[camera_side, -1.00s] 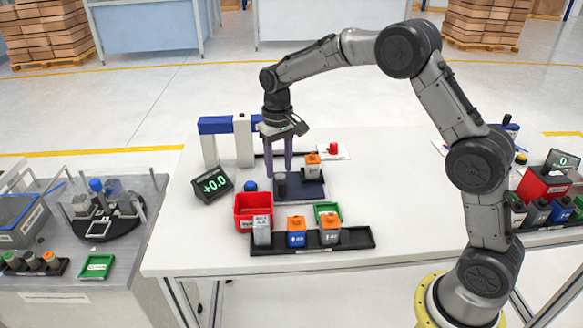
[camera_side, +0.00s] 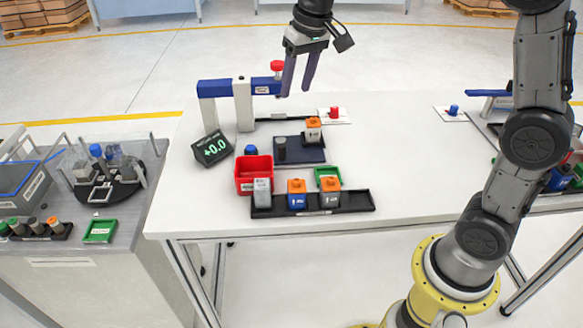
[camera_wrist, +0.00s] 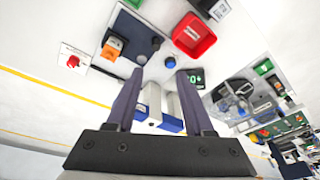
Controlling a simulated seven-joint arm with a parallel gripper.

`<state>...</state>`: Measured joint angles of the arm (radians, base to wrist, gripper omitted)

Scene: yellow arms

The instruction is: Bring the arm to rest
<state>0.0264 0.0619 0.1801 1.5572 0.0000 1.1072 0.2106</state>
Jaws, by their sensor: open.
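My gripper (camera_side: 298,88) is open and empty, raised high above the back of the white table. In the side view it hangs over the blue and white gantry stand (camera_side: 243,105), well clear of the items on the table. In the wrist view the two purple-grey fingers of my gripper (camera_wrist: 160,75) are spread apart with nothing between them. The upper part of my arm runs out of the top of the side view.
On the table (camera_side: 400,160) are a dark pad (camera_side: 305,154) with a dark cylinder and an orange-topped block, a red bin (camera_side: 252,178), a +0.0 display (camera_side: 212,149) and a black rack (camera_side: 350,203). A red button (camera_side: 335,112) stands on a white card. The table's right middle is clear.

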